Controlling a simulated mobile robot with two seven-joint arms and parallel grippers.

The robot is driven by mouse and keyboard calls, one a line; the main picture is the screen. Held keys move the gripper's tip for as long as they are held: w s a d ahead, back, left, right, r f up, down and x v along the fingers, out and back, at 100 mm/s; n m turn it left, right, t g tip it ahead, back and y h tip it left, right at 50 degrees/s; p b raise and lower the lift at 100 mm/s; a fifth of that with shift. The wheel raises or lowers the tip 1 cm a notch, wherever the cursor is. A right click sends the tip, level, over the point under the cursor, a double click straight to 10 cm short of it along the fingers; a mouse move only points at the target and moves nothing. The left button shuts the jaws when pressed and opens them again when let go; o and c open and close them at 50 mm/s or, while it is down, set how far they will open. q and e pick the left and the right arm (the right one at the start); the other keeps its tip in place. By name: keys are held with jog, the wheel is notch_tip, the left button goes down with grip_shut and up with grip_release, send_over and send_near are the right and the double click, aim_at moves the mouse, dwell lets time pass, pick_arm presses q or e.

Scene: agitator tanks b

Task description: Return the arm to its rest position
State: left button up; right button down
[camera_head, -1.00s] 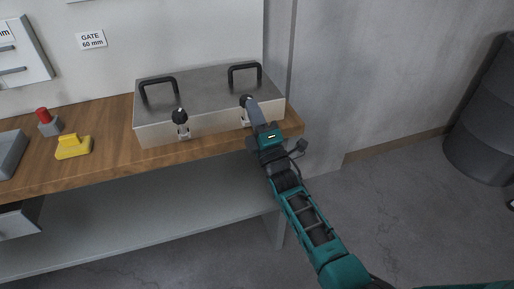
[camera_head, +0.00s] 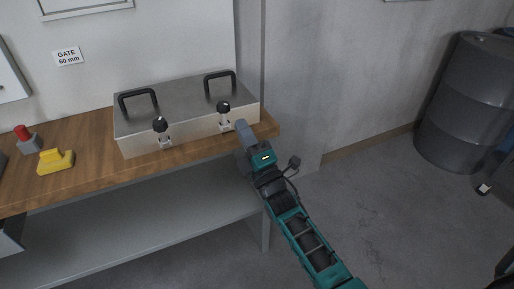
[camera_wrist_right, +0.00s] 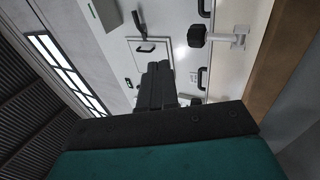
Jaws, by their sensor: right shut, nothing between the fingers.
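My right arm comes in from the lower right, and its gripper (camera_head: 241,127) is shut with nothing between the fingers. The fingertips are just right of the right black-knobbed clamp (camera_head: 224,115) on the front of a metal box (camera_head: 185,105), near the bench's front edge. I see a small gap between gripper and clamp in the head view. In the right wrist view the closed fingers (camera_wrist_right: 156,80) point ahead, and a black clamp knob (camera_wrist_right: 196,36) is to their right, apart from them. My left gripper is not in view.
The box stands on a wooden bench (camera_head: 92,150) with a grey shelf (camera_head: 150,225) below. A left clamp (camera_head: 161,130), a yellow object (camera_head: 55,162) and a red-topped block (camera_head: 26,138) are further left.

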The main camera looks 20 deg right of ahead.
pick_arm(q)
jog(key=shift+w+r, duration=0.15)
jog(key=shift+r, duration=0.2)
pick_arm(e)
jog(key=s+f+m+g, duration=1.2)
jog(key=s+f+m, duration=0.5)
jog(key=s+f, duration=0.4)
jog(key=s+a, duration=0.1)
jog(key=s, duration=0.2)
jog(key=shift+s+g+h, duration=0.3)
jog(key=shift+s, duration=0.05)
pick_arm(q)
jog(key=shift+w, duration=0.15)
